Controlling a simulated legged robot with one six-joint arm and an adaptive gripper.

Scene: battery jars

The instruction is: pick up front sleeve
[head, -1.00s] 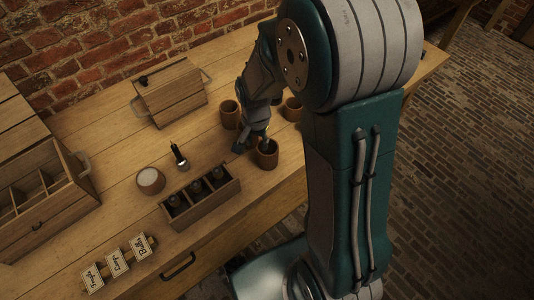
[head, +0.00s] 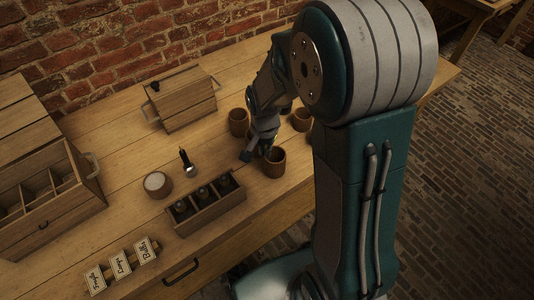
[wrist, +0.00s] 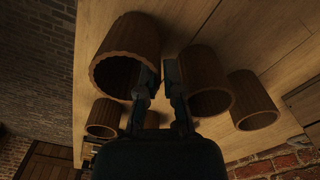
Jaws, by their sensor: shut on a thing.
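The front sleeve (head: 275,165) is a brown open cylinder near the table's front edge. It stands upright in the head view. My gripper (head: 257,154) is at its upper left rim, with one finger over the opening and the other outside on the left. In the wrist view, my gripper (wrist: 158,88) is shut with the right wall of the large left sleeve (wrist: 127,45) seemingly between its fingers. Another sleeve (wrist: 205,80) is close beside the right finger; whether they touch is unclear. The exact contact is partly hidden by the fingers.
More sleeves stand behind, one at the left (head: 239,122) and one at the right (head: 301,119), partly behind my arm. A dark-celled wooden rack (head: 208,214), a jar (head: 157,185) and a black-handled tool (head: 187,162) are to the left. Label cards (head: 121,264) lie front left.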

